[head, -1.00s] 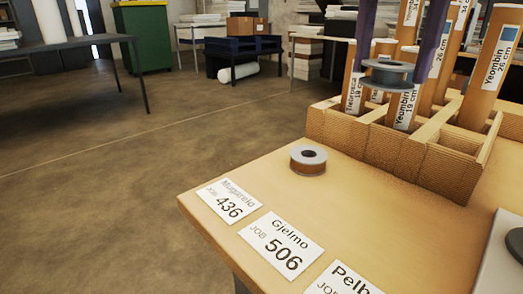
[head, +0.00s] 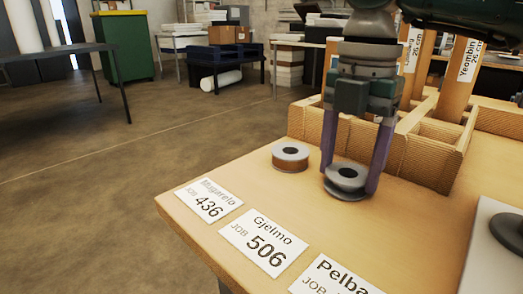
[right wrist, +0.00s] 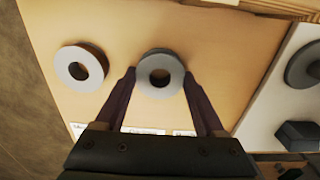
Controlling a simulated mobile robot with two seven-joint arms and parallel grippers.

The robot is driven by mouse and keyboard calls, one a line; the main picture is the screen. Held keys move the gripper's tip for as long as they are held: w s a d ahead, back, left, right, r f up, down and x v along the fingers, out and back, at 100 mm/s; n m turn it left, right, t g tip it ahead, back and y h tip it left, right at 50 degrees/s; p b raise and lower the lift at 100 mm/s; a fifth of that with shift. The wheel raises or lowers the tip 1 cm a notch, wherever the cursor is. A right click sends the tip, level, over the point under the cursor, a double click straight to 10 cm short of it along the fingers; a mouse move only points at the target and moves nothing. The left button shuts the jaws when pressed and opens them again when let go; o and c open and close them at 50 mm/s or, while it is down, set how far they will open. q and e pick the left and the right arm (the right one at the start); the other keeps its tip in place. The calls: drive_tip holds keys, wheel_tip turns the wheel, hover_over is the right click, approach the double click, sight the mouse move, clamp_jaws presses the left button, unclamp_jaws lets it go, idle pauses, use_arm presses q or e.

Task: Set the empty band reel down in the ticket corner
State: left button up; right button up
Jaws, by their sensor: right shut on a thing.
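The empty grey band reel (head: 346,187) is between the fingers of my right gripper (head: 349,180), which is shut on it. The reel is level, at or just above the tabletop; I cannot tell whether it touches. In the right wrist view the reel (right wrist: 160,92) lies between both fingertips, hole facing the camera. The ticket corner holds white job tickets: 436 (head: 208,201), 506 (head: 264,243) and a partly cut-off Pelba one (head: 335,277). The held reel is behind these tickets. My left gripper is not in view.
A second reel with brown band (head: 290,164) stands close left of the held one. A pale board with a dark round part (head: 508,231) lies right. The table's left edge (head: 185,232) is near the tickets.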

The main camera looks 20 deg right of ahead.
drive_tip(key=o, duration=1.4)
drive_tip(key=shift+f, duration=0.1)
drive_tip(key=shift+c, duration=0.2)
wheel_tip(320, 180, up, 12)
drive_tip(key=p, duration=0.1)
drive_tip(key=shift+r, duration=0.2)
